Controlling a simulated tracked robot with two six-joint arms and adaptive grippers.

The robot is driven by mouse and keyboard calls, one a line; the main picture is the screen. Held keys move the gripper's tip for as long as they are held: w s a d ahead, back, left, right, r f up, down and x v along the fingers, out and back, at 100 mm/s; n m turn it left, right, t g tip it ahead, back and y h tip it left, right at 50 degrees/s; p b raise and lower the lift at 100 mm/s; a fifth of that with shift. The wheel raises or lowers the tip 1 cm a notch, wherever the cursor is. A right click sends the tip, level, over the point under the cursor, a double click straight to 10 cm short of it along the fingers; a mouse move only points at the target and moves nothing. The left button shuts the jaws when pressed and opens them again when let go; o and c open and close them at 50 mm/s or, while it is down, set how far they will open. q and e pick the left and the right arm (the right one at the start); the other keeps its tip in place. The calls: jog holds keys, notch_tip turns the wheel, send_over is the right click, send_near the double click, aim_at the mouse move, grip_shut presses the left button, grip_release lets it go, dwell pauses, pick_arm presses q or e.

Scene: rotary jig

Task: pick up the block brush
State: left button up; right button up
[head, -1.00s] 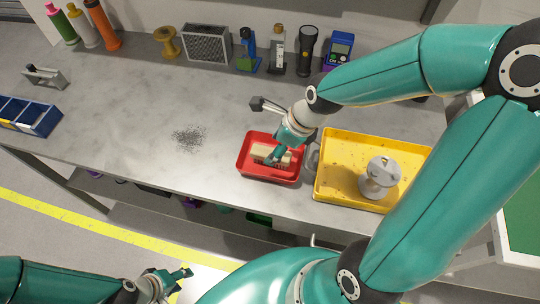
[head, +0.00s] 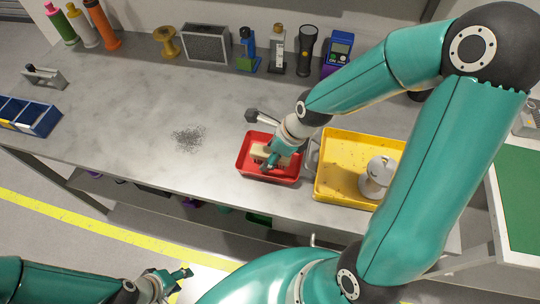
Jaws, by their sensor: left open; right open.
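The block brush (head: 259,150), with a pale wooden block, lies in the red tray (head: 250,176) on the grey bench. My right gripper (head: 271,164) reaches down into the tray at the brush, with its fingers open. The fingers cover part of the brush, and I cannot tell whether they touch it. My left gripper (head: 184,273) is open and empty at the bottom of the view, in front of the bench and away from the tray.
A yellow tray (head: 332,160) with a grey round fixture (head: 376,180) stands right of the red tray. Dark filings (head: 189,138) lie on the bench to the left. Bottles, a speaker-like box (head: 207,43) and tools line the back.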

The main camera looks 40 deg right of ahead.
jog(key=shift+f, duration=0.1)
grip_shut()
dwell(0.4)
jog(key=shift+r, duration=0.55)
notch_tip(320, 180, up, 20)
jog(key=p, duration=0.1)
jog(key=shift+f+p, duration=0.25)
jog(key=shift+p, duration=0.15)
